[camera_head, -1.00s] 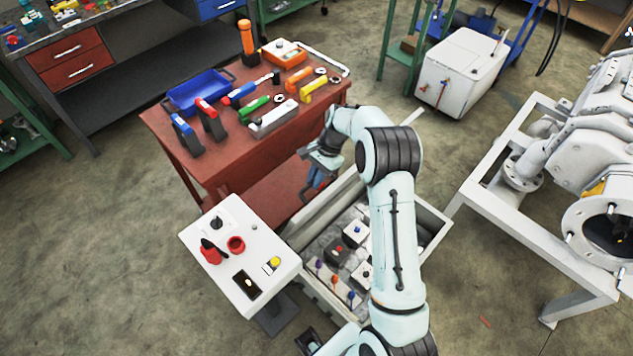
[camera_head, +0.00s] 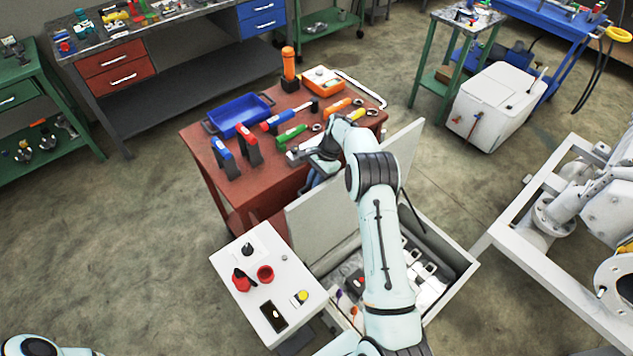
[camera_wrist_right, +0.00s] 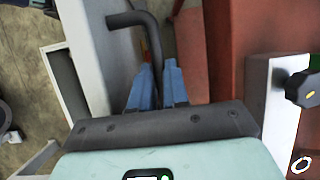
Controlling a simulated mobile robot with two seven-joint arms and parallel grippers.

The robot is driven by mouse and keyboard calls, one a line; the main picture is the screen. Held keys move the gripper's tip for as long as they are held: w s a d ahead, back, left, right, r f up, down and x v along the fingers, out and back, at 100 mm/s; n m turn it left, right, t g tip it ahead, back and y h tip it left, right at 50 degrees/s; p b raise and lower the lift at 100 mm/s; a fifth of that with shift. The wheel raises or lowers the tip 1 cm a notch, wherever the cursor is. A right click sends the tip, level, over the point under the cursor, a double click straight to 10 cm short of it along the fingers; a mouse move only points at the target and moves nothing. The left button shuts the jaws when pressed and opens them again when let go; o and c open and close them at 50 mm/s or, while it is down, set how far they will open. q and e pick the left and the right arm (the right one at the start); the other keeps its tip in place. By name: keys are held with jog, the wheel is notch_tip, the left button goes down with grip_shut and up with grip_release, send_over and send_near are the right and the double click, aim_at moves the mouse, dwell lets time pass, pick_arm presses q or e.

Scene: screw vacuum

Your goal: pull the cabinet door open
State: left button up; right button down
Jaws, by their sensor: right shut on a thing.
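The cabinet is a low pale grey box (camera_head: 455,282) with small blocks and coloured knobs inside. Its pale grey door (camera_head: 322,222) stands swung up and open along the cabinet's far left side, partly hidden behind my right arm. My right gripper (camera_head: 316,176) is at the door's outer side, beside the red table. In the right wrist view, its blue fingers (camera_wrist_right: 157,88) are closed on the dark bent handle (camera_wrist_right: 140,19). The pale door surface (camera_wrist_right: 92,45) lies just left of them. My left gripper is out of view; only part of my left arm shows at bottom left.
A red tool table (camera_head: 215,178) stands close behind the door, with a blue tray (camera_head: 238,114) and several tools. A white control box (camera_head: 268,290) stands at the cabinet's left. A white machine frame (camera_head: 545,262) is at right. Floor at left is clear.

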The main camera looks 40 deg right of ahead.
jog(key=shift+s+f, duration=0.3)
jog(key=shift+f, duration=0.1)
jog(key=c, duration=1.1)
grip_release()
jog(key=shift+r, duration=0.1)
jog(key=shift+w+d, duration=0.1)
jog(key=shift+d+r, duration=0.1)
jog(key=shift+r, duration=0.2)
jog(key=v, duration=1.3)
jog(key=shift+w, duration=0.1)
